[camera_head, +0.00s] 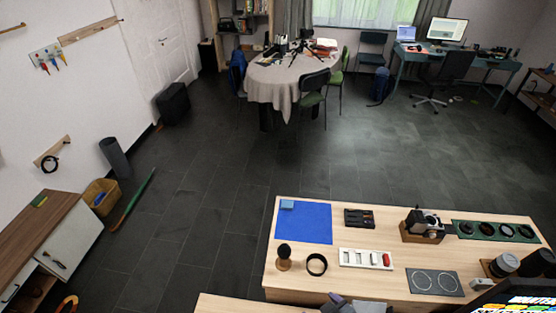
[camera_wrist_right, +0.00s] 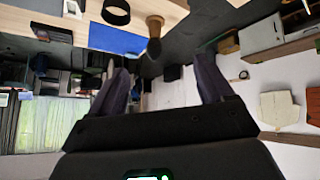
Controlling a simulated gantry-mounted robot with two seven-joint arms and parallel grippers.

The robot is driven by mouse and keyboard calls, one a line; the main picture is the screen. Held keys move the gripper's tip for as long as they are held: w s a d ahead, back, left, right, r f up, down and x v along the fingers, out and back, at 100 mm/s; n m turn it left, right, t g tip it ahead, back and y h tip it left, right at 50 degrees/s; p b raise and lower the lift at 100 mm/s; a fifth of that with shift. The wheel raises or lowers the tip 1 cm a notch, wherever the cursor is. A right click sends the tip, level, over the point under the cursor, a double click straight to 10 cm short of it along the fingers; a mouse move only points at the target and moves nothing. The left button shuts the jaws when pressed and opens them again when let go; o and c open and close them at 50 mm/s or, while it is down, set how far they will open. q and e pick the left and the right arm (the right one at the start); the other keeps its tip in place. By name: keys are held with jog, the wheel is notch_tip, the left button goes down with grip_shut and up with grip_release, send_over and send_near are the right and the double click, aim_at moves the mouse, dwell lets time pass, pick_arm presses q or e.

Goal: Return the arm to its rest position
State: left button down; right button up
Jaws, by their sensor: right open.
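My right gripper (camera_head: 352,303) shows only as grey-purple fingertips at the bottom edge of the head view, by the near edge of the wooden table (camera_head: 290,280). In the right wrist view, which is upside down, my right gripper (camera_wrist_right: 160,78) has its two fingers wide apart with nothing between them. Beyond the fingers, the same view shows the blue mat (camera_wrist_right: 116,40), the black ring (camera_wrist_right: 116,12) and a dark-headed wooden-based object (camera_wrist_right: 154,38). My left gripper is not in view.
On the table lie the blue mat (camera_head: 303,223), black ring (camera_head: 317,265), white tray (camera_head: 366,259), dark two-ring pad (camera_head: 435,283), a camera-like device (camera_head: 426,222) and a green tray of round parts (camera_head: 494,232).

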jog(key=s+d+f+m+g+h+b, duration=0.2)
jog(key=s+d+f, duration=0.1)
jog(key=s+d, duration=0.3)
jog(key=s+d+f+m+g+h+b, duration=0.1)
jog(key=s+d+f+m+g+b, duration=0.2)
jog(key=s, duration=0.5)
notch_tip(320, 180, up, 14)
jog(key=s+d+t+p, duration=0.1)
jog(key=p, duration=1.3)
jog(key=shift+d+r+p, duration=0.15)
jog(key=shift+d+p, duration=0.1)
jog(key=shift+p, duration=0.1)
jog(key=shift+s, duration=0.1)
